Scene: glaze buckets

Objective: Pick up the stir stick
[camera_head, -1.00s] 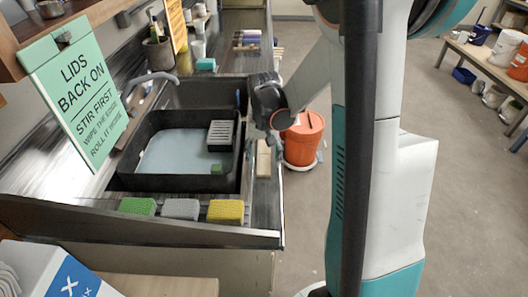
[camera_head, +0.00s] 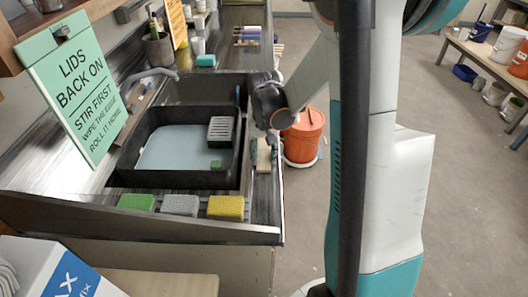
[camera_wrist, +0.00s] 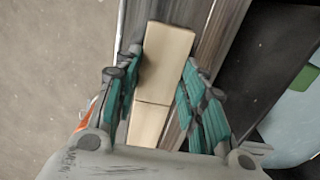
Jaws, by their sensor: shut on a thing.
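The stir stick (camera_wrist: 166,55) is a flat, pale wooden piece with a thin line across it. In the wrist view it runs lengthwise between the teal-padded fingers of my gripper (camera_wrist: 160,72), which is shut on it. In the head view the stick (camera_head: 264,154) shows at the right edge of the sink counter, below the dark wrist. The fingers are small and partly hidden there. I cannot tell whether the stick still touches the counter edge.
A black basin (camera_head: 130,172) with pale water sits left of the stick. Green, grey and yellow (camera_head: 226,207) sponges line the front ledge. An orange lidded bucket (camera_head: 304,138) stands on the floor close to the right. A shelf with buckets is far right.

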